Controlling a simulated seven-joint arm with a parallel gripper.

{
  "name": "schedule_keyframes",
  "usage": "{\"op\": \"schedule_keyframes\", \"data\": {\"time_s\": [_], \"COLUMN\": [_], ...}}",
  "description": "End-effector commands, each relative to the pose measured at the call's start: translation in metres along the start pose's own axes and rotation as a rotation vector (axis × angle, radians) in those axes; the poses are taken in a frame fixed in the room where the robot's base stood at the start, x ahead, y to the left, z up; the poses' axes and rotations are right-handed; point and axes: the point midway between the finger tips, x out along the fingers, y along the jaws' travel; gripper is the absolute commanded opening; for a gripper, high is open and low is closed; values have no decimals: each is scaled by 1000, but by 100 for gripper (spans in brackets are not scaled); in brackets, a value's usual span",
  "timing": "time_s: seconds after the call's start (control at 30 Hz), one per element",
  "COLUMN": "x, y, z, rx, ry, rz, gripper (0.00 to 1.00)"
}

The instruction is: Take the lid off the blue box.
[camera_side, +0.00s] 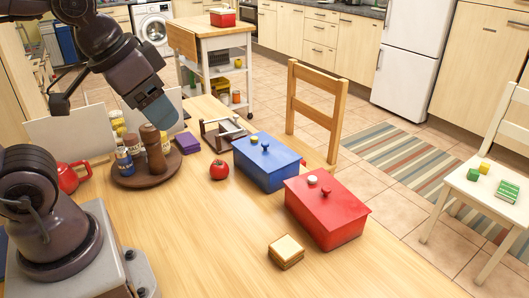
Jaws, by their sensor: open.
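The blue box (268,178) stands on the wooden table near its far edge. Its blue lid (279,155) is on, with a dark blue knob (265,147) on top.
A red box (326,219) with a knobbed lid stands close to the right of the blue box. A tomato (219,170) lies left of it. A wooden tray (120,181) holds jars and a mill. A chair (291,105) stands behind. The front table is mostly clear.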

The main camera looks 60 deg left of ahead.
Motion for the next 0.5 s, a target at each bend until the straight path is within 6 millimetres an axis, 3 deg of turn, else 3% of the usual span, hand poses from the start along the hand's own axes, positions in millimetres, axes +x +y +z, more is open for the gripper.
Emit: {"op": "schedule_keyframes", "data": {"time_s": [0.07, 0.17, 0.37, 0.5], "x": [13, 28, 66, 103], "y": [-5, -13, -37, -58], "z": [-3, -23, -80, -118], "rx": [-21, -46, 25, 157], "ry": [-69, -141, -267, -344], "rz": [-13, -31, -42, -14], "gripper": [54, 54, 54, 54]}}
